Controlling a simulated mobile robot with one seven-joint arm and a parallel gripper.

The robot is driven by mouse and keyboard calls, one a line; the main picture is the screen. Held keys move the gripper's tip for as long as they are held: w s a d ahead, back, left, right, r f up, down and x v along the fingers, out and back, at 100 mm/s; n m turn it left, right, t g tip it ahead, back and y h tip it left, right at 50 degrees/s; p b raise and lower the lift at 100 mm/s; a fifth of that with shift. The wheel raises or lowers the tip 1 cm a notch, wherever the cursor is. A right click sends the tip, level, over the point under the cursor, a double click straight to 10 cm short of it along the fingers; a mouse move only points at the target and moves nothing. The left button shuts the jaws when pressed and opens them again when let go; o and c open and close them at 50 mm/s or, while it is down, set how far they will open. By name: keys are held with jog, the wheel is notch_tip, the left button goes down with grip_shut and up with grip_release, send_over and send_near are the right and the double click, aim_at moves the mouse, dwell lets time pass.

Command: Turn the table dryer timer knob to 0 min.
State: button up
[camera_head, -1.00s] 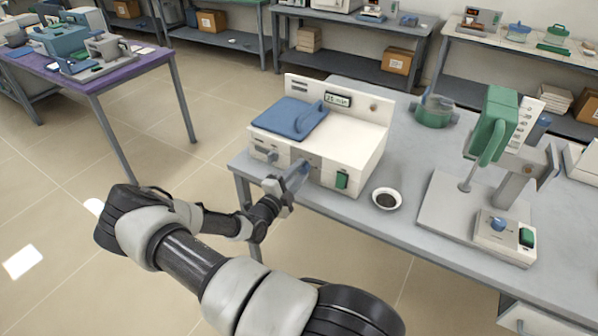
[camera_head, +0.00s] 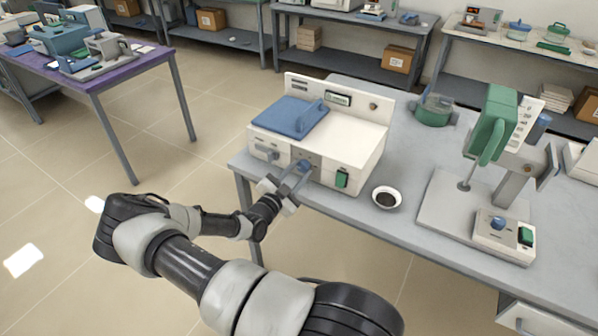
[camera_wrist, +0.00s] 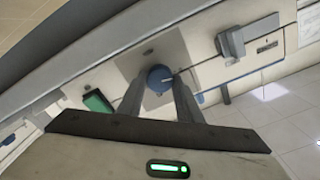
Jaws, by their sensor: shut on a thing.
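The table dryer (camera_head: 345,145) is a white box with a blue lid (camera_head: 288,118), standing on the grey bench. Its small display (camera_head: 338,99) is lit, but its text is too small to read. The blue timer knob (camera_head: 303,165) is on the front panel; in the wrist view the knob (camera_wrist: 160,78) shows a pale pointer line toward the upper right. My gripper (camera_head: 296,174) reaches the knob from the front, with its jaws turned. In the wrist view its fingers (camera_wrist: 160,88) are shut on the knob's two sides, partly hiding it.
A green switch (camera_head: 342,180) sits right of the knob, and a grey latch (camera_head: 266,155) left of it. A small dish of dark material (camera_head: 387,197) stands right of the dryer. A green-and-white instrument (camera_head: 493,125) stands further right. Floor in front is open.

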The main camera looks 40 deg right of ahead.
dwell(0.5)
jog(key=o, duration=1)
jog(key=shift+o, duration=0.2)
jog(key=v, duration=1.7)
jog(key=shift+a, duration=0.2)
